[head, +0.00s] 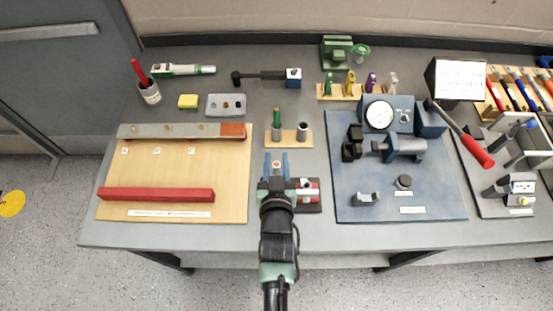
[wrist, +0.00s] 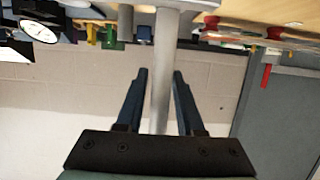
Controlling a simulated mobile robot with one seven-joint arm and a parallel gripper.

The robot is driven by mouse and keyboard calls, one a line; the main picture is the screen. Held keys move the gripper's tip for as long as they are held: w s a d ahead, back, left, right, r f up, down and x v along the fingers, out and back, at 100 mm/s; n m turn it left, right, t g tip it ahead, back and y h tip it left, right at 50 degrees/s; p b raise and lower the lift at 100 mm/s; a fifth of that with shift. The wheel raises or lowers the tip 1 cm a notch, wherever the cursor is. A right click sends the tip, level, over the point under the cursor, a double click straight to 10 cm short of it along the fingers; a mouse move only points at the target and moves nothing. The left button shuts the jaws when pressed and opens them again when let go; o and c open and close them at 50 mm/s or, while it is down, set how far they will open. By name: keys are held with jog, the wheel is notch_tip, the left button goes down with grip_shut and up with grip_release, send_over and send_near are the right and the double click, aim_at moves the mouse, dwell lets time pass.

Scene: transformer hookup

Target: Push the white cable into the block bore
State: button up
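In the head view, my gripper (head: 277,164) points away from me with its blue fingers on either side of the pale cable (head: 277,169). A reddish-orange end tops it. In the wrist view, the cable (wrist: 163,60) is a smooth grey-white cylinder running between the two fingers (wrist: 160,98). The fingers lie close against it. A block (head: 308,188) with red and pale parts on a dark base is partly hidden by my gripper and wrist. Its bore and the cable's lower end are not clear, so I cannot tell whether they meet.
A wooden stand (head: 290,145) behind my gripper has a green piece in one holder; the other looks empty. A wooden board (head: 180,180) with a red bar lies left. A blue plate (head: 385,205) with a gauge fixture stands right. The bench's front strip is mostly clear.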

jog(key=shift+o, duration=1)
notch_tip(320, 180, up, 5)
jog(key=p, duration=0.4)
jog(key=b+v, duration=0.2)
jog(key=v, duration=1.1)
jog(key=shift+b, duration=0.4)
